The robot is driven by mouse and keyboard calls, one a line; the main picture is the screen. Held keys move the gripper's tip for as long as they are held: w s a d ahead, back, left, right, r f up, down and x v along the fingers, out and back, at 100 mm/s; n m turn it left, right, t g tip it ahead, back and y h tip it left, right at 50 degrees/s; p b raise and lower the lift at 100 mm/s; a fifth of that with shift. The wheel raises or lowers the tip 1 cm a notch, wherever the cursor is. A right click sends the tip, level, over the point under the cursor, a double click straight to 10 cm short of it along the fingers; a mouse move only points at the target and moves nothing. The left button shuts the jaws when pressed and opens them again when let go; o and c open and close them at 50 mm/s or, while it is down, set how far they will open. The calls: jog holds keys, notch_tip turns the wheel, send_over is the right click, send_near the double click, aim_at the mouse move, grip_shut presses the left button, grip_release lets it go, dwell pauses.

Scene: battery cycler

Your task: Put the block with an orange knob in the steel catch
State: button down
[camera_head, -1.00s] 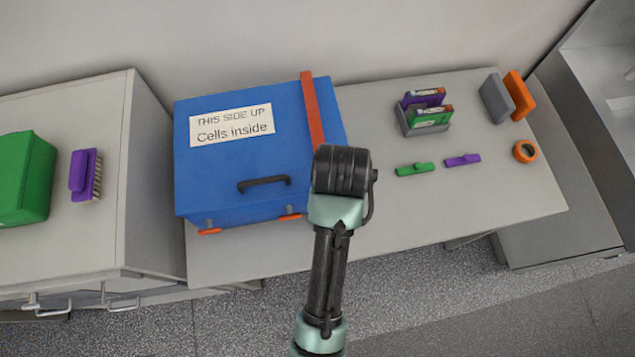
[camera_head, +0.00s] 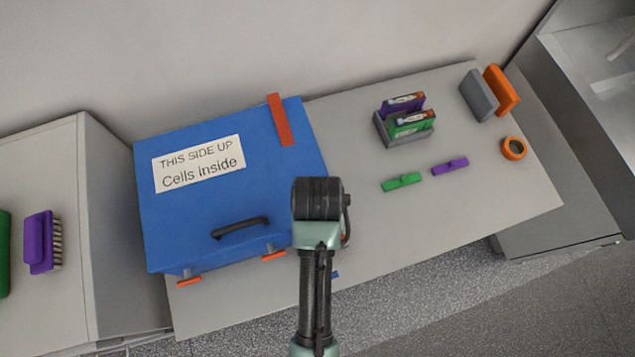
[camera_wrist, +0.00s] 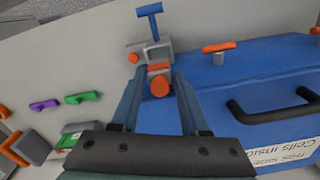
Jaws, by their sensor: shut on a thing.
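In the wrist view, my gripper (camera_wrist: 158,76) is shut on a small grey block with an orange knob (camera_wrist: 160,86). Just beyond it is a grey steel bracket, apparently the catch (camera_wrist: 159,50), with a blue T-shaped handle (camera_wrist: 150,22) above it. A second orange knob (camera_wrist: 133,58) on grey metal shows left of the bracket. The held block overlaps the bracket's near side in this view; I cannot tell whether they touch. In the head view, my wrist hides the fingers, block and catch, beside the blue box's front right corner.
The blue box (camera_head: 190,220) has a black handle (camera_head: 240,227), orange-ended latches (camera_head: 189,281) and a red strip (camera_head: 281,120). To the right are a cell holder (camera_head: 404,132), green (camera_head: 402,182) and purple (camera_head: 450,167) pieces, and an orange ring (camera_head: 514,148). The bench between is clear.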

notch_tip(320, 180, down, 8)
jog(key=shift+r, duration=0.2)
dwell(0.3)
jog(key=shift+c, duration=2)
grip_release()
jog(key=shift+f, duration=0.15)
